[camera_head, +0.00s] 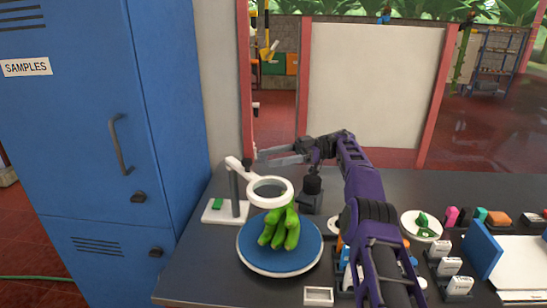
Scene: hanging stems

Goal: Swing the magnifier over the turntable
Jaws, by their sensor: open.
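The magnifier (270,206) has a white ring on a white arm, carried by a grey post (235,194) on a white base. Its ring appears above the back edge of the blue turntable (252,254), overlapping the tops of the green bananas. The bunch of green bananas (280,232) sits on the turntable.
A blue samples cabinet (165,90) stands at the left. A small white box (318,296) lies at the table's front. A white plate with green pieces (421,226) and a blue upright panel (482,250) are right of my arm. A dark block (312,190) stands behind the turntable.

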